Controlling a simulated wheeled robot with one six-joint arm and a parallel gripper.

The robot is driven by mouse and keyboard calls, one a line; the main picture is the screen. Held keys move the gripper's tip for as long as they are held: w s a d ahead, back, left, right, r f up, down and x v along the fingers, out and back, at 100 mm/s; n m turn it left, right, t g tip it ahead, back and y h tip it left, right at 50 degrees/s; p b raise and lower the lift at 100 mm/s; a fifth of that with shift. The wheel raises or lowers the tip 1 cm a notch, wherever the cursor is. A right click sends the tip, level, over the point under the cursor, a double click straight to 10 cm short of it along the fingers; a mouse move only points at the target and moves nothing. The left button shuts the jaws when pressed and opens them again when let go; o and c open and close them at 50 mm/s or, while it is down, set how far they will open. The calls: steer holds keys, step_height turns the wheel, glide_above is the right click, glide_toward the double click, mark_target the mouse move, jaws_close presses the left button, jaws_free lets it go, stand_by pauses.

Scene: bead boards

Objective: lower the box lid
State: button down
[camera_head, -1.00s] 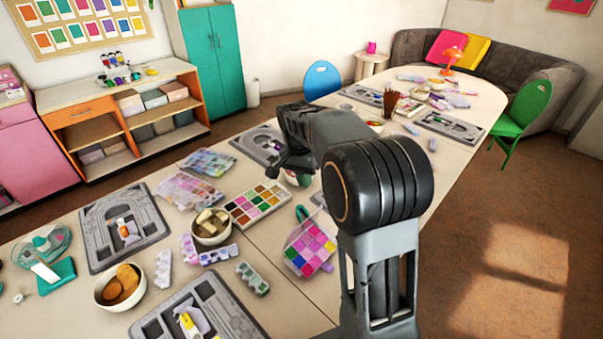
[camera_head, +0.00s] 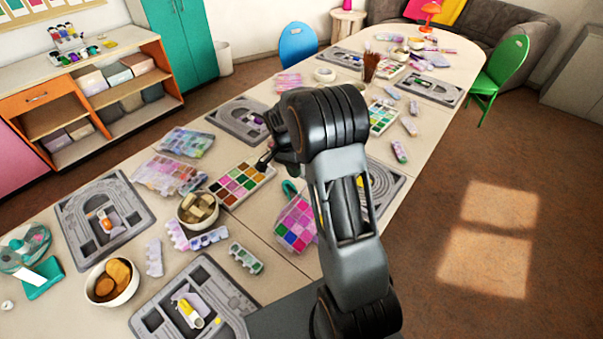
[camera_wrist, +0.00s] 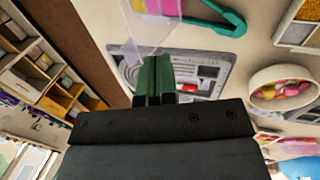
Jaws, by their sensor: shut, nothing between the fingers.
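A clear box (camera_head: 296,222) with pink and purple beads in its compartments lies on the table, left of my arm in the head view. Its beads also show at the top edge of the wrist view (camera_wrist: 158,8). A clear lid (camera_wrist: 143,38) there stands out from the box, raised; its exact angle is hard to tell. My gripper (camera_wrist: 157,66) has green fingers, shut and empty, close beside the lid in the picture; contact cannot be told.
Teal pliers (camera_head: 290,189) lie by the box and show in the wrist view (camera_wrist: 215,18). A colour tray (camera_head: 240,183), a bowl of beads (camera_head: 198,209) and grey bead boards (camera_head: 103,217) crowd the table (camera_head: 250,235).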

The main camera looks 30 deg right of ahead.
steer(key=shift+s+d+f, duration=0.15)
steer(key=shift+s+d, duration=0.2)
steer(key=shift+s, duration=0.25)
steer(key=shift+s+d+f, duration=0.15)
steer(key=shift+s+d, duration=0.15)
steer(key=shift+s, duration=0.3)
steer(key=shift+s, duration=0.1)
